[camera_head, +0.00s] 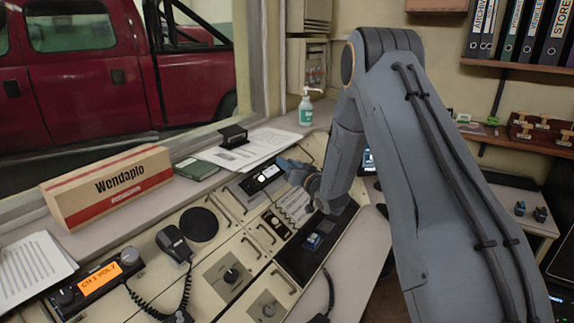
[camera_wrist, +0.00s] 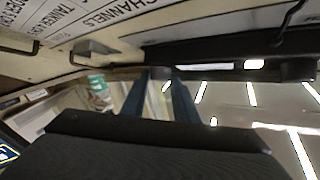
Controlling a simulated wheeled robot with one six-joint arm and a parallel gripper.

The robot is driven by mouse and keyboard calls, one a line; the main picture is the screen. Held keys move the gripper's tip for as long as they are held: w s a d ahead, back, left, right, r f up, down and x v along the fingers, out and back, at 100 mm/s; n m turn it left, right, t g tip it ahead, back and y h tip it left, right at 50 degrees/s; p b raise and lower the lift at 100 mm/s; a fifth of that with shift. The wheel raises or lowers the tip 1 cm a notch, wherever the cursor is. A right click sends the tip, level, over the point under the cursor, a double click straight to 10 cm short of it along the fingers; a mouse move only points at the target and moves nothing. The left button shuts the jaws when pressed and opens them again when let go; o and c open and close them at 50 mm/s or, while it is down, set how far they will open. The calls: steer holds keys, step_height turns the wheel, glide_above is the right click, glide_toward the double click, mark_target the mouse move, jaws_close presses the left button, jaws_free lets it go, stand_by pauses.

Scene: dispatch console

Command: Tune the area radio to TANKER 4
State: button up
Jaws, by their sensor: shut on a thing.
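A black radio (camera_head: 258,180) with a pale lit display sits in the far part of the console; its display text is too small to read. My gripper (camera_head: 289,168) is at its right end, with blue fingers shut on what looks like a knob there. The fingers hide most of that knob in the head view. In the wrist view my fingertips (camera_wrist: 160,76) close around a small grey knob on the dark radio front. A channel list card (camera_head: 294,205) lies nearer on the console; it also shows in the wrist view (camera_wrist: 62,20), headed CHANNELS.
Another radio (camera_head: 97,283) at the near left shows CH 1 VOL 7 in orange, with a hand microphone (camera_head: 172,240) beside it. A Wendaplo box (camera_head: 110,187), papers and a sanitizer bottle (camera_head: 305,108) stand along the window ledge. Metal handles rise from the console.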

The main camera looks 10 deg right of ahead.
steer(key=n+y+b, duration=0.2)
steer(key=n+g+y+b, duration=0.1)
steer(key=n+y+b, duration=0.1)
steer(key=shift+w+d+f, duration=0.2)
steer(key=shift+d+f, duration=0.05)
steer(key=shift+d, duration=0.15)
steer(key=n+g+y+b, duration=0.1)
steer(key=n+y, duration=0.1)
steer(key=n+g+y+b, duration=0.2)
steer(key=n, duration=0.1)
steer(key=shift+w+d+b, duration=0.2)
steer(key=shift+b, duration=0.1)
steer(key=shift+r+n+g+y, duration=0.15)
steer(key=shift+n+g+y, duration=0.15)
steer(key=shift+n+g, duration=0.15)
steer(key=o, duration=1.1)
steer(key=shift+c, duration=0.2)
steer(key=shift+d, duration=0.1)
steer(key=b+v, duration=0.1)
steer(key=v, duration=0.6)
steer(key=shift+s+d, duration=0.15)
steer(key=shift+s, duration=0.15)
steer(key=shift+w, duration=0.1)
